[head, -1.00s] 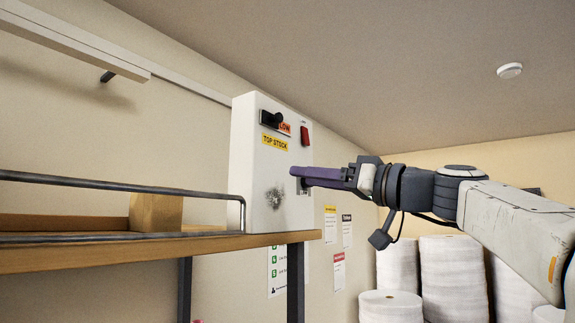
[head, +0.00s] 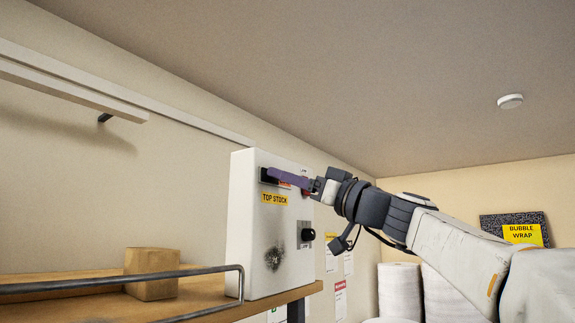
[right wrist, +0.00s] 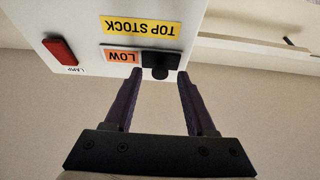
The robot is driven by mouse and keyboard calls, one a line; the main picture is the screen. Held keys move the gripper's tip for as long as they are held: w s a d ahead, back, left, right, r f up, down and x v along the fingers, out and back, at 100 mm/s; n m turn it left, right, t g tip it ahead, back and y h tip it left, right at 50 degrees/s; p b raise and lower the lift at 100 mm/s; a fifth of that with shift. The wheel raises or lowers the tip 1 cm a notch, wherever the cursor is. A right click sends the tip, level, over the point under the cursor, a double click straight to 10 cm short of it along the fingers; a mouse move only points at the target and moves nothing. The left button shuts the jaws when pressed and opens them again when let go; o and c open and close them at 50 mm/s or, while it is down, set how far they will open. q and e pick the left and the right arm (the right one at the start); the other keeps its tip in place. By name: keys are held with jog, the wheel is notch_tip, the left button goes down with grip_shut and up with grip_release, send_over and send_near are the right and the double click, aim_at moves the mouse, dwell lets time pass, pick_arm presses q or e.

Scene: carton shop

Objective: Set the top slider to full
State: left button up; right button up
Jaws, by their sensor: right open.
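A white control box (head: 255,240) stands on a shelf. A yellow TOP STOCK label (head: 274,199) is on its face, below the top slider, which is mostly hidden by my right gripper (head: 271,174) in the head view. In the right wrist view, upside down, the slider's black knob (right wrist: 160,66) sits at one end of its dark slot (right wrist: 174,60), by an orange LOW label (right wrist: 122,57). My right gripper (right wrist: 160,75) is open there. Its purple fingertips lie one on each side of the knob, close to it; contact cannot be told. My left gripper is not in view.
A red switch (right wrist: 60,51) marked LAMP is beside the slider. A black round knob (head: 308,235) is lower on the box. The wooden shelf (head: 200,300) has a metal rail (head: 130,281) and a wooden block (head: 151,273). Bubble wrap rolls (head: 399,290) stand behind.

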jog(key=shift+w+a, duration=0.1)
jog(key=shift+w, duration=0.05)
grip_shut()
dwell(1.4)
